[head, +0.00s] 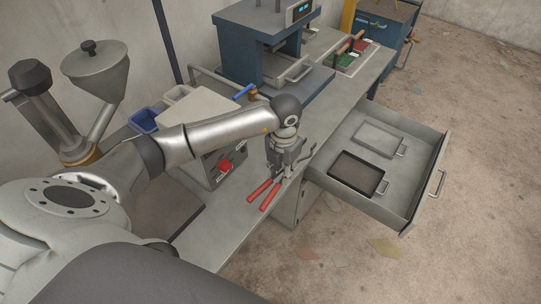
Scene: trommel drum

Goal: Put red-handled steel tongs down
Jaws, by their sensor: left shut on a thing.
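The tongs' two red handles (265,194) show in the head view, spread a little and pointing down and left. They show over the front part of the workbench top (222,232). My left gripper (285,172) points down and is shut on the tongs. The gripper hides much of the tongs' steel part. I cannot tell whether the tongs touch the bench top. My right gripper is not in view.
An open drawer (428,190) juts out to the right, holding a dark tray (357,174) and a grey tray (379,139). A machine with a red button (225,166) stands left of the gripper. A blue press (250,45) stands behind. The front-left bench top is clear.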

